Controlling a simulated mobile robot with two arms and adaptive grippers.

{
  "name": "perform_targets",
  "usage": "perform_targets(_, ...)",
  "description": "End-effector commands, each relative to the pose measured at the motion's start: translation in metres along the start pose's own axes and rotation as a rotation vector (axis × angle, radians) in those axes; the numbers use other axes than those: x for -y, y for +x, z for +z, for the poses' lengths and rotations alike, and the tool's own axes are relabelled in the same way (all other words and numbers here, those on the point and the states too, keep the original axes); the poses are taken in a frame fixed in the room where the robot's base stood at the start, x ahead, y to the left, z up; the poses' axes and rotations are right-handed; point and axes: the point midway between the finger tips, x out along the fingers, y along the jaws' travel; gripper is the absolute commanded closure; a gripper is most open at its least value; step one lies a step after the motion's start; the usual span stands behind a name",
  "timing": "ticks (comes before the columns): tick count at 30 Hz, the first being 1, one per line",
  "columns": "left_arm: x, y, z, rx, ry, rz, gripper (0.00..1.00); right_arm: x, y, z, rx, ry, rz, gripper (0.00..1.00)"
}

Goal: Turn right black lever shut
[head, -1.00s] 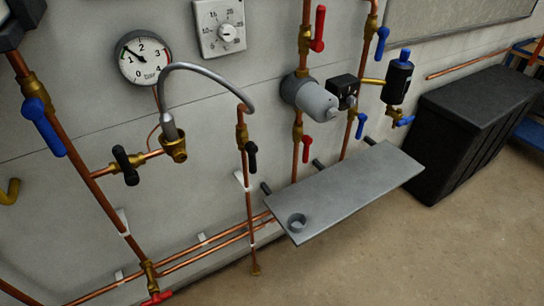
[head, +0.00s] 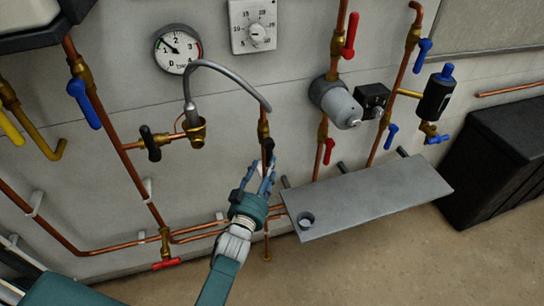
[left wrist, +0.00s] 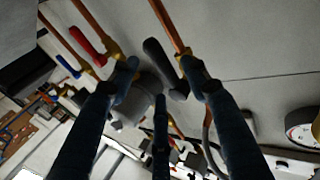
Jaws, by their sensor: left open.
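The right black lever (head: 268,148) hangs down from a brass valve on a thin copper pipe below the grey flexible hose, roughly in line with the pipe. My left gripper (head: 266,176) is at this lever, its fingers reaching up towards it and partly covering the pipe. In the left wrist view the black lever (left wrist: 163,66) shows between the spread fingertips of my open left gripper (left wrist: 160,80), with the copper pipe (left wrist: 166,24) beside it. I cannot tell whether a finger touches the lever. My right gripper is not in view.
A second black lever (head: 150,143) sits on the left branch. A grey shelf (head: 375,200) with a small cup (head: 306,219) juts out right of my gripper. Red lever (head: 328,151) and pump (head: 338,102) are nearby. The floor in front is clear.

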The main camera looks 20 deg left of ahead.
Motion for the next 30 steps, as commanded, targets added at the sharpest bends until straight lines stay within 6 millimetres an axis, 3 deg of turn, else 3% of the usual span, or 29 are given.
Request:
perform_targets(3,0.000,0.024,-0.001,-0.001,-0.002,0.000,0.53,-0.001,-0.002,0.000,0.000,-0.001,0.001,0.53)
perform_targets(9,0.000,0.050,0.000,0.001,-0.001,0.000,0.53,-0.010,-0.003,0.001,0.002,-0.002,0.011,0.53)
perform_targets(21,0.000,0.058,0.001,0.002,-0.001,0.000,0.53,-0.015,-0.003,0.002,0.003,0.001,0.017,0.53)
perform_targets(28,0.000,0.058,0.001,0.002,-0.001,0.000,0.97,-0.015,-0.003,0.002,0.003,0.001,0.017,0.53)
perform_targets(30,0.000,0.058,0.001,0.002,-0.001,0.000,1.00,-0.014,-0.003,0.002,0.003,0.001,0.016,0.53)
